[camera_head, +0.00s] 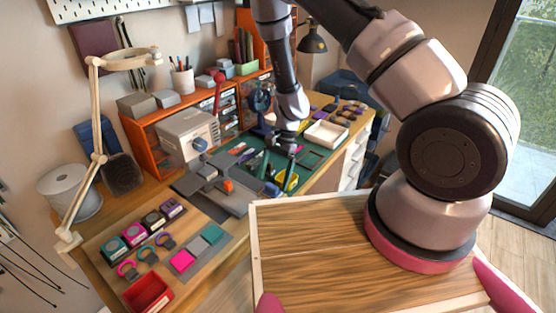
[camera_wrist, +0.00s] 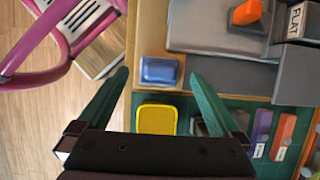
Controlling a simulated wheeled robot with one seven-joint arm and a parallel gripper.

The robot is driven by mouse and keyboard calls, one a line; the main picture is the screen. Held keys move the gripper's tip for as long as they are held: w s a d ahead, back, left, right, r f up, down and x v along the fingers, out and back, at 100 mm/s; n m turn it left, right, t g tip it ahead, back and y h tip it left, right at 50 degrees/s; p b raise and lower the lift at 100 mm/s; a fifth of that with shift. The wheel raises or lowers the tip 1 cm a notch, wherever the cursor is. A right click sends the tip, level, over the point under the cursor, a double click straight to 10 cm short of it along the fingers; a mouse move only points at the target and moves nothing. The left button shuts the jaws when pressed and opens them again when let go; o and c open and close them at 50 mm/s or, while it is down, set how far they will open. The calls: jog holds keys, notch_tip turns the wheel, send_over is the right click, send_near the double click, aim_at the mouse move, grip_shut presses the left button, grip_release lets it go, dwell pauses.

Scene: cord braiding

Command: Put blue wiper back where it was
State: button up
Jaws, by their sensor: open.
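A small blue block, which looks like the blue wiper (camera_wrist: 160,71), lies near the bench edge beside the grey plate in the wrist view. My gripper (camera_wrist: 158,78) is open, its two green fingers spread to the left and right of the blue block, with nothing held. I cannot tell how high the fingertips are above it. In the head view my gripper (camera_head: 283,146) points down over the green mat (camera_head: 312,160); the blue block is not clear there.
A white tray (camera_head: 326,134) is further back. The orange shelf (camera_head: 148,148) lines the wall side.

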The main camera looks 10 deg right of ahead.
jog(key=v, duration=0.8)
jog(key=shift+r, duration=0.35)
jog(key=d+r+n+t+y, duration=0.1)
jog(key=d+r+t, duration=0.1)
jog(key=r, duration=1.1)
jog(key=d+r+n+t+y, duration=0.1)
jog(key=d+r+n+t, duration=0.15)
jog(key=r, duration=1.05)
jog(key=s+d+r+t+h, duration=0.1)
jog(key=s+d+r+t, duration=0.2)
jog(key=s+d+r, duration=0.2)
jog(key=s+d+r+n+t+h, duration=0.1)
jog(key=s+d+r+t+h, duration=0.1)
jog(key=s+d+r, duration=0.3)
jog(key=s+r+t, duration=0.1)
jog(key=s+r, duration=0.3)
jog(key=r, duration=0.2)
